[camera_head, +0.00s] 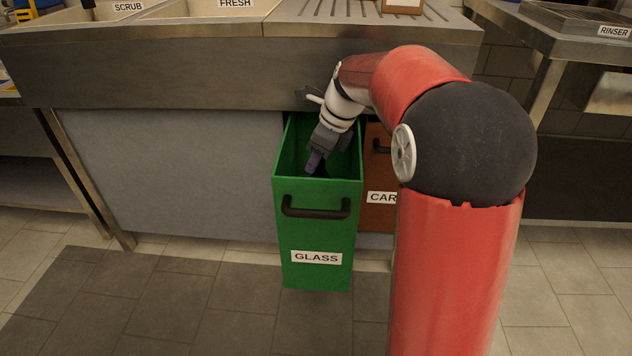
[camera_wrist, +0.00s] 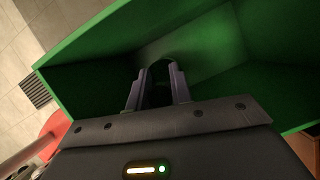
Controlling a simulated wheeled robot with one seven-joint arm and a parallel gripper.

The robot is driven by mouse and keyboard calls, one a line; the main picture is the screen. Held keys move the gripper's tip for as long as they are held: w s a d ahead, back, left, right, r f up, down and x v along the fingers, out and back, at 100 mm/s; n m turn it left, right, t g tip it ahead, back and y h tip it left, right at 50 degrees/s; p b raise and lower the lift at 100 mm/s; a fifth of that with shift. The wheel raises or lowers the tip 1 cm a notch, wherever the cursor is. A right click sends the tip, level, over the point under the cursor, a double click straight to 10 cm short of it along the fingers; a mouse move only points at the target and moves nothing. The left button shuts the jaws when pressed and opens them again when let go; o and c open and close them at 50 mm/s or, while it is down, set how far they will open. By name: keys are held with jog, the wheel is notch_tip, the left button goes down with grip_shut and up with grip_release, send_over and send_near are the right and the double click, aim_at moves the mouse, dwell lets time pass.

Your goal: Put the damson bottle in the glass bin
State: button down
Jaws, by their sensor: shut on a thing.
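The glass bin (camera_head: 315,226) is a tall green open-topped box with a dark handle and a GLASS label, standing below the counter. My gripper (camera_head: 321,148) points down into its open top, inside the rim. It is shut on the damson bottle (camera_head: 314,162), a small dark purple shape at the fingertips, mostly hidden by the gripper and shade. In the wrist view the two fingers of my gripper (camera_wrist: 159,80) stand apart around a dark form. The green walls of the bin (camera_wrist: 105,35) surround them there.
A brown bin (camera_head: 376,160), its label partly hidden by my arm, stands right of the glass bin. The steel counter edge (camera_head: 180,68) runs just behind and above. Sinks labelled SCRUB and FRESH (camera_head: 236,6) are at the top left. Tiled floor lies clear in front.

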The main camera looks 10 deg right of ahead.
aim_at(316, 176)
jog(key=shift+f+b, duration=0.5)
jog(key=shift+f, duration=2)
jog(key=shift+f, duration=0.2)
jog(key=c, duration=1.3)
grip_release()
jog(key=shift+o, duration=0.2)
